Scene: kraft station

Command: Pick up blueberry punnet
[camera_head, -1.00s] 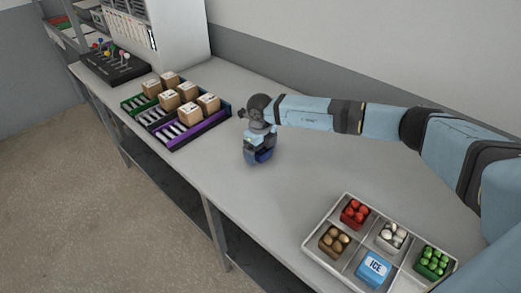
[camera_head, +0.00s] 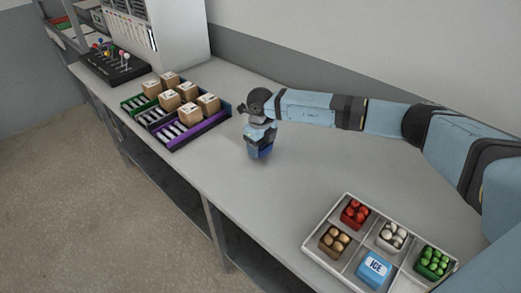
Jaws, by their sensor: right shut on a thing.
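The blueberry punnet (camera_head: 262,152) is a small dark blue box near the middle of the table, mostly hidden by my right gripper. My right gripper (camera_head: 260,143) is over it, pointing down, and is shut on it. I cannot tell whether the punnet touches the table or is slightly above it. My left gripper is not in view.
A white divided tray (camera_head: 318,222) at the front right holds red, brown, white and green punnets and a blue ICE block. Colored roller racks (camera_head: 205,136) with several cardboard boxes stand left of my gripper. The grey table (camera_head: 240,185) between is clear.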

